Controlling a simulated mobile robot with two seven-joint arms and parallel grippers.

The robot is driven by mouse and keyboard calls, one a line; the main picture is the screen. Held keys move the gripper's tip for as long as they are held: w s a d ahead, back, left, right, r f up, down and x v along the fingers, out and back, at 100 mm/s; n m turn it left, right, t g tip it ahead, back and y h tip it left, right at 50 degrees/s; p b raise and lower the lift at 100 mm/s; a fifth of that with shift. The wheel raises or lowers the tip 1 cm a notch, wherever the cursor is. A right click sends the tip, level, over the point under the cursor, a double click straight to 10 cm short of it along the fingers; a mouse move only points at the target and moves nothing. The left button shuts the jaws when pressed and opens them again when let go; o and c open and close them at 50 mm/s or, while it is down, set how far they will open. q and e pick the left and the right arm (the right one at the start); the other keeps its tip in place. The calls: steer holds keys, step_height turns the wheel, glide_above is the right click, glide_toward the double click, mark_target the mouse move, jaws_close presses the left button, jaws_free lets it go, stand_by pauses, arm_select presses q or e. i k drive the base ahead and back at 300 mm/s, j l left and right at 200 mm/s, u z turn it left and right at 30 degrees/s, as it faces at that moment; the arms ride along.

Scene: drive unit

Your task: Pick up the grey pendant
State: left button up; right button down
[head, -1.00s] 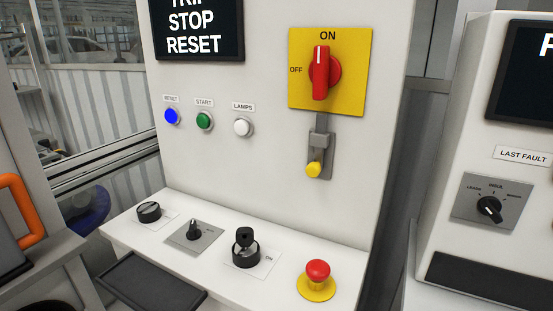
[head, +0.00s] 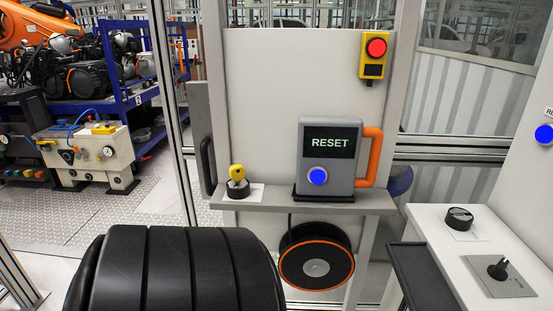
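The grey pendant (head: 329,170) stands upright on a narrow grey shelf (head: 345,202) in the middle of the head view. It has a dark screen reading RESET (head: 330,142), a round blue button (head: 318,176) and an orange handle (head: 372,158) on its right side. A dark base lies under it. Neither of my grippers is in view, and nothing is seen touching the pendant.
A yellow-topped key switch (head: 237,180) stands left of the pendant. A cable reel with an orange rim (head: 316,268) hangs below the shelf. A yellow box with a red button (head: 374,54) is above. A white console (head: 455,267) with knobs and a dark tray (head: 424,277) are right.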

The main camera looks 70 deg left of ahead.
mark_target(331, 145)
steer(key=u, duration=1.9)
